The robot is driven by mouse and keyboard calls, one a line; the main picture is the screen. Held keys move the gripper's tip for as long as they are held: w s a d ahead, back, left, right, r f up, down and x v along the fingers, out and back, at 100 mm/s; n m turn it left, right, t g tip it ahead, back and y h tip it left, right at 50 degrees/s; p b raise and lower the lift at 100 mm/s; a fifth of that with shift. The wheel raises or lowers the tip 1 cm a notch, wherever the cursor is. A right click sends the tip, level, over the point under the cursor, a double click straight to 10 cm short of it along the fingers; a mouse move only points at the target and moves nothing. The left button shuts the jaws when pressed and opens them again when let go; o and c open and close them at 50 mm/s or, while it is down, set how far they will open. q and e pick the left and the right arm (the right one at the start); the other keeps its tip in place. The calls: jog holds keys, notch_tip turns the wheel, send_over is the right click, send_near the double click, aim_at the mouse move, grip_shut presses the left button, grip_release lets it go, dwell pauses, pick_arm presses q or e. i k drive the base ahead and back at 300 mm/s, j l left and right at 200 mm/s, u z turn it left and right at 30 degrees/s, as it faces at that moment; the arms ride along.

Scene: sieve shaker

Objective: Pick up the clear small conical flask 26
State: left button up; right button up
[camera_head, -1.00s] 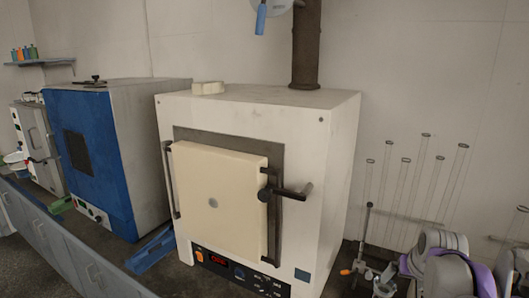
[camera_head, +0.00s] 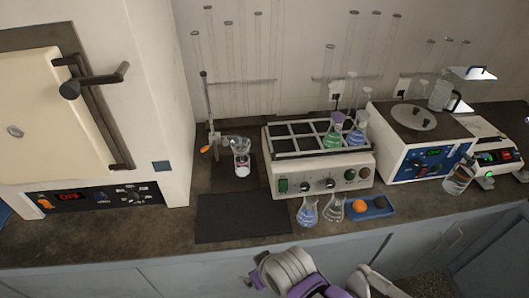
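A clear small conical flask (camera_head: 333,208) stands on the bench in front of the shaker unit, near the bench's front edge. It looks colourless and empty, though it is small in view. A similar flask with blue liquid (camera_head: 308,212) stands just to its left. A blue tray (camera_head: 381,212) lies close to its right. No label can be read on the flasks. Parts of my white and purple arms show at the bottom edge, below the flask and apart from it. Neither gripper's fingers can be seen.
The shaker unit (camera_head: 318,176) carries flasks with green (camera_head: 333,139) and blue liquid (camera_head: 356,136). A dark mat (camera_head: 243,218) lies left of the flasks. A furnace (camera_head: 160,70) stands left. A glass vessel (camera_head: 459,180) is near the front edge at right.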

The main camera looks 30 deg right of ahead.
aim_at(306, 216)
jog(key=l+z, duration=0.2)
jog(key=z, duration=0.25)
jog(key=l+z, duration=0.15)
jog(key=z, duration=0.3)
jog(key=l+z, duration=0.2)
jog(key=z, duration=0.25)
jog(key=i+l, duration=0.1)
jog(key=l, duration=0.2)
jog(key=i+l, duration=0.1)
jog(key=l, duration=0.2)
jog(key=z, duration=0.05)
